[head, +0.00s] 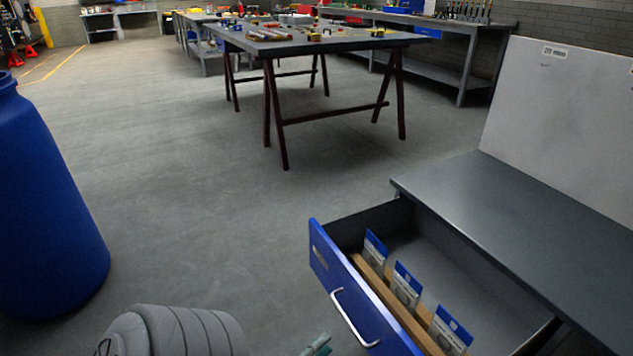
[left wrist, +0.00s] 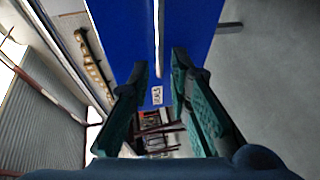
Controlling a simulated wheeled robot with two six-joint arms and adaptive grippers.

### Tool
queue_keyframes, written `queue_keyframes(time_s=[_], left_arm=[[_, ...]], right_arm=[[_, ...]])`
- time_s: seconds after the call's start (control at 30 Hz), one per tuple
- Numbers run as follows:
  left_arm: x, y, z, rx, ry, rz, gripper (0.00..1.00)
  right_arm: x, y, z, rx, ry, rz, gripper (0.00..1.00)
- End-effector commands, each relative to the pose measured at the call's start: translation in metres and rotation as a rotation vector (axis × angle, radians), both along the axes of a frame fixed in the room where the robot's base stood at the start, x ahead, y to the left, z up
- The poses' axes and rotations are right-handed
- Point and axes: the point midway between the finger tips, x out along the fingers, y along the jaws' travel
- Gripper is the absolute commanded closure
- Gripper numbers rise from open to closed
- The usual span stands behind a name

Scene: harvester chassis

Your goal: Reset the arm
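In the head view a blue-fronted drawer (head: 350,300) stands pulled out from under a grey workbench (head: 520,205). Its pale bar handle (head: 352,318) is on the front. Only a teal fingertip part of my left gripper (head: 318,346) shows at the bottom edge, close to the drawer front. In the left wrist view the left gripper (left wrist: 160,72) has its two fingers apart, with the blue drawer front (left wrist: 125,40) ahead. The drawer handle (left wrist: 157,38) lies in line with the gap between the fingers; nothing is seen gripped. My right gripper does not show.
Inside the drawer, several blue-and-white cards (head: 407,285) stand by a wooden strip (head: 395,305). A blue barrel (head: 45,200) stands at the left. A trestle table (head: 310,40) with small items is farther back. The floor between is clear. A pale panel (head: 560,95) stands on the workbench.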

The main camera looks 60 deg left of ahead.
Motion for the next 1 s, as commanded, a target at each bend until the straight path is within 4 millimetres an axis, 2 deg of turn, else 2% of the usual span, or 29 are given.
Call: queue_keyframes(time_s=[0.13,0.7,0.77,0.87,0.97,1.0], left_arm=[[-0.013,-0.004,0.003,0.001,-0.001,0.0,0.82],[-0.013,-0.004,0.003,0.008,0.001,-0.002,0.82],[-0.013,-0.009,-0.003,0.047,0.036,-0.033,0.82],[-0.022,-0.032,-0.038,0.217,0.205,-0.202,0.82],[-0.049,-0.056,-0.097,0.443,0.44,-0.442,0.82],[-0.061,-0.063,-0.123,0.54,0.538,-0.551,0.82]], right_arm=[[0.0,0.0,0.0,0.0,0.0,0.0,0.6],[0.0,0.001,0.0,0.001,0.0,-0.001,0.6],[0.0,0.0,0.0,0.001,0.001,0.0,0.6],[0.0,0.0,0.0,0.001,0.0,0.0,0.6],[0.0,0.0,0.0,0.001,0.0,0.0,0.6],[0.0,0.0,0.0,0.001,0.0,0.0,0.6]])
